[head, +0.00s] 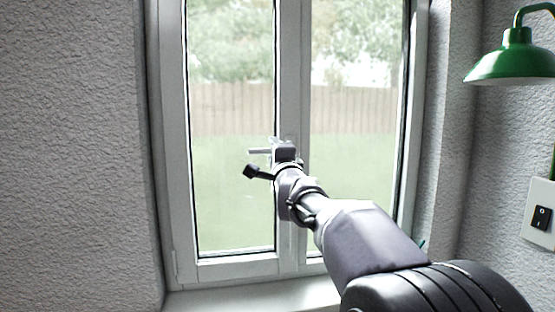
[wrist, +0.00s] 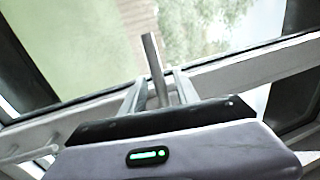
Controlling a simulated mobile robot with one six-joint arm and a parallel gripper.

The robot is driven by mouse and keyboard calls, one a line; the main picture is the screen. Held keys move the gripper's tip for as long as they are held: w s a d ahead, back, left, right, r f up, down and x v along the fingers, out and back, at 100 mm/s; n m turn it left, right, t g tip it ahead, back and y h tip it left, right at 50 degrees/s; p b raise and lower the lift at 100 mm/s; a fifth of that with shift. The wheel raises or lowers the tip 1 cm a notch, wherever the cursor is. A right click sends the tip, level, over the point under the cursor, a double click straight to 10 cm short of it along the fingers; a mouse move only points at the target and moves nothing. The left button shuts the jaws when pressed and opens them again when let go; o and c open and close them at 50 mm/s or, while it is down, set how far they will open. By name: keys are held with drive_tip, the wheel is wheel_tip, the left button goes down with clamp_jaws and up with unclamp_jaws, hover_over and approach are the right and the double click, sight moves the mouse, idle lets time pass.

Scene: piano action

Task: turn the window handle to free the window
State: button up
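The window handle (head: 258,151) is a grey metal lever on the middle upright of the white window (head: 290,60). In the head view it points left, about level. My gripper (head: 277,145) is at the handle, and my arm hides the handle's base. In the wrist view the handle (wrist: 152,62) runs between my two fingers (wrist: 160,92) and sticks out past their tips. The fingers are apart, with a gap visible on both sides of the bar. The window sash sits closed in its frame.
A green lamp (head: 515,62) hangs at the upper right, with a white switch plate (head: 540,215) below it on the wall. A white sill (head: 245,300) runs under the window. Rough grey walls stand on both sides. The space left of the handle is clear.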

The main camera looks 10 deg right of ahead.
drive_tip(key=s+f, duration=0.3)
drive_tip(key=s, duration=1.3)
drive_tip(key=shift+s+b, duration=0.35)
drive_tip(key=shift+f, duration=0.15)
drive_tip(key=s+a+f+n+g+y, duration=0.1)
drive_tip(key=s+f+n+g, duration=0.6)
drive_tip(key=s+f, duration=0.7)
drive_tip(key=s+a+f+n+g+y, duration=0.1)
drive_tip(key=s+a+f+n+g, duration=0.2)
drive_tip(key=s+f, duration=1.2)
drive_tip(key=s+n+g, duration=0.2)
drive_tip(key=n+g, duration=0.1)
drive_tip(key=g, duration=0.1)
drive_tip(key=shift+s+a+f+n, duration=0.2)
drive_tip(key=shift+s+a+n, duration=0.05)
drive_tip(key=shift+n, duration=0.15)
drive_tip(key=shift+c, duration=0.6)
